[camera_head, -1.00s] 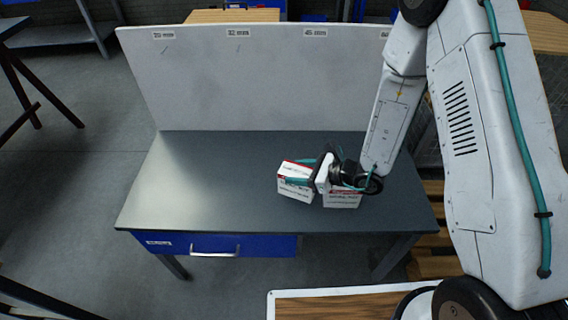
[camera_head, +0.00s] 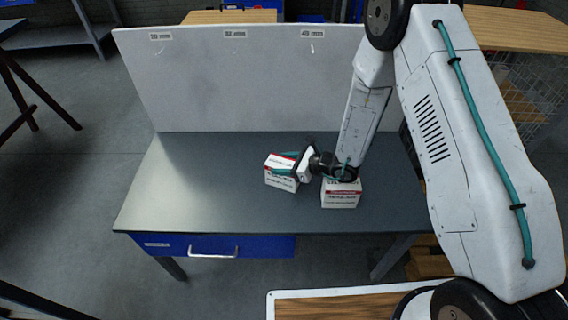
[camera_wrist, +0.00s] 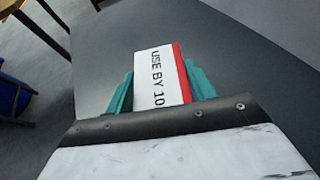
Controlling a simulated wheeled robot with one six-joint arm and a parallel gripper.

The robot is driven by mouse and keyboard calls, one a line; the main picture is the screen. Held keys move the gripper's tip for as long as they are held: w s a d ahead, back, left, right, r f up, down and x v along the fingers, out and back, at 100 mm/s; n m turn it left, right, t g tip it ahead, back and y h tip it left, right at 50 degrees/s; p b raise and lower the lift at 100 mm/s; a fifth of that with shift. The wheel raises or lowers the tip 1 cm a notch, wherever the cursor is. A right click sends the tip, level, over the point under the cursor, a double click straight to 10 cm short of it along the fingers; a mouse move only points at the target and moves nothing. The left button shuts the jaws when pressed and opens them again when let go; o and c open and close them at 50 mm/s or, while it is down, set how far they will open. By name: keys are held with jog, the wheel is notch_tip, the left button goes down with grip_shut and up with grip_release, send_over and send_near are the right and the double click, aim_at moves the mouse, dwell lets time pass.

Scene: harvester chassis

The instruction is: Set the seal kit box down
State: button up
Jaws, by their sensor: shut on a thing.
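A white box with a red band (camera_head: 281,172) is held between the teal fingers of my gripper (camera_head: 287,165), over the middle of the dark workbench top (camera_head: 190,185). In the wrist view the box (camera_wrist: 158,78) shows the print "USE BY 10" and a red edge, with a teal finger on either side. From these views I cannot tell whether its underside touches the bench. A second white box with a red band (camera_head: 341,193) stands on the bench to the right, partly behind my wrist.
A pale upright back panel (camera_head: 230,80) with small labels runs along the bench's far edge. A blue drawer (camera_head: 260,247) with a handle is under the front edge. The left part of the bench top is clear.

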jog(key=shift+f, duration=0.1)
jog(key=o, duration=1)
jog(key=shift+o, duration=0.5)
